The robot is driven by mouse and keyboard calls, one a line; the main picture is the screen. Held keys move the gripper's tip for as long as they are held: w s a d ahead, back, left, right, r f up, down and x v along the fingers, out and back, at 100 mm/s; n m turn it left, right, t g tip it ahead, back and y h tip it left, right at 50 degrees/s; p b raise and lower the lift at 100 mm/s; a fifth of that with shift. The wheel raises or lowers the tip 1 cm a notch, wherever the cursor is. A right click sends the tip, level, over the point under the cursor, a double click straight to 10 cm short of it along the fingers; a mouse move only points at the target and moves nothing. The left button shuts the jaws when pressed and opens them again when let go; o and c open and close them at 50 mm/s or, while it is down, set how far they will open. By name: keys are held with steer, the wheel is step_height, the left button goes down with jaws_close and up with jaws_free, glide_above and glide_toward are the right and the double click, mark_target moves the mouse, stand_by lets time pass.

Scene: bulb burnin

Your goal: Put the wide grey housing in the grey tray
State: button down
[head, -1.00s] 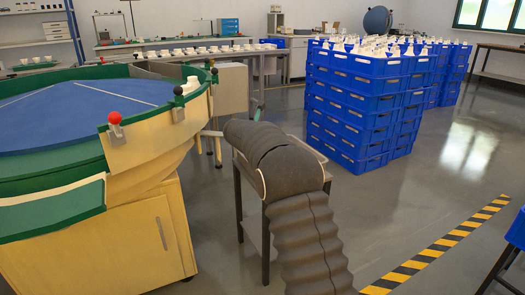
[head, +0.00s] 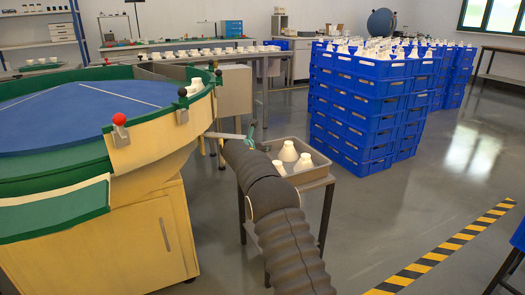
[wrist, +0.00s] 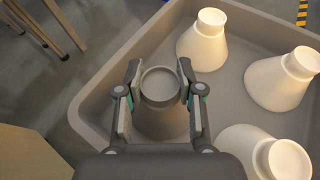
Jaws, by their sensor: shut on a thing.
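The wide grey housing (wrist: 160,122), with a round open collar, is between the fingers of my gripper (wrist: 159,72) in the wrist view. The fingers are shut on its collar from both sides. The housing appears inside the rim of the grey tray (wrist: 93,88), near its left wall. I cannot tell whether it touches the tray floor. The tray also shows on a stand in the head view (head: 322,172), where my arm hides its left part, the held housing and most of the gripper.
Three pale housings stand in the tray: one at the top (wrist: 203,42), one at the right (wrist: 280,80) and one at the lower right (wrist: 262,155). A round blue-topped machine (head: 70,120) is left of my arm. Stacked blue crates (head: 360,110) stand behind the tray.

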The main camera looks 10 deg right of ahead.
steer(key=shift+f, duration=0.3)
steer(key=c, duration=0.7)
jaws_free()
steer(key=shift+c, duration=0.2)
